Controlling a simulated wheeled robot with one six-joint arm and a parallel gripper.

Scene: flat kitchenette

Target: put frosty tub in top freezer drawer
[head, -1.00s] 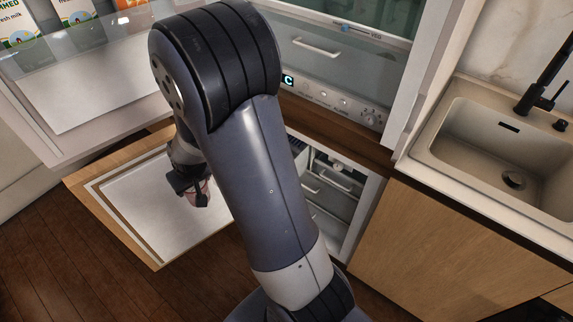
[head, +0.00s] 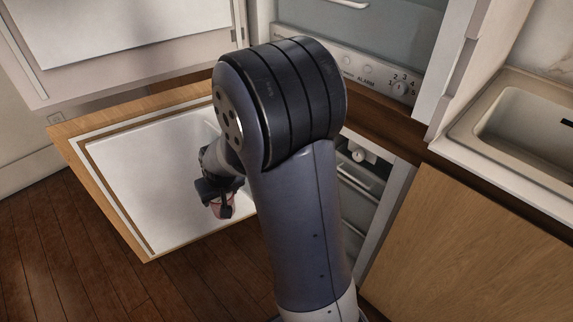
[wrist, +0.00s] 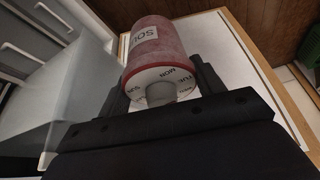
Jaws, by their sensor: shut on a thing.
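The frosty tub (wrist: 158,45) is a reddish, frost-covered cylinder with a white printed label, seen close up in the wrist view. My gripper (wrist: 160,85) is shut on it, with a dark finger on either side. Drawer fronts with pale handles (wrist: 28,50) show at the left of the wrist view. I cannot tell how far the top drawer is pulled out.
The open freezer door (head: 140,180) has a wooden outer edge and stands left of my arm. The open fridge door (head: 120,40) is above it. A control panel (head: 375,75) lies above the freezer. A wooden cabinet (head: 470,240) with a sink (head: 540,130) stands right.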

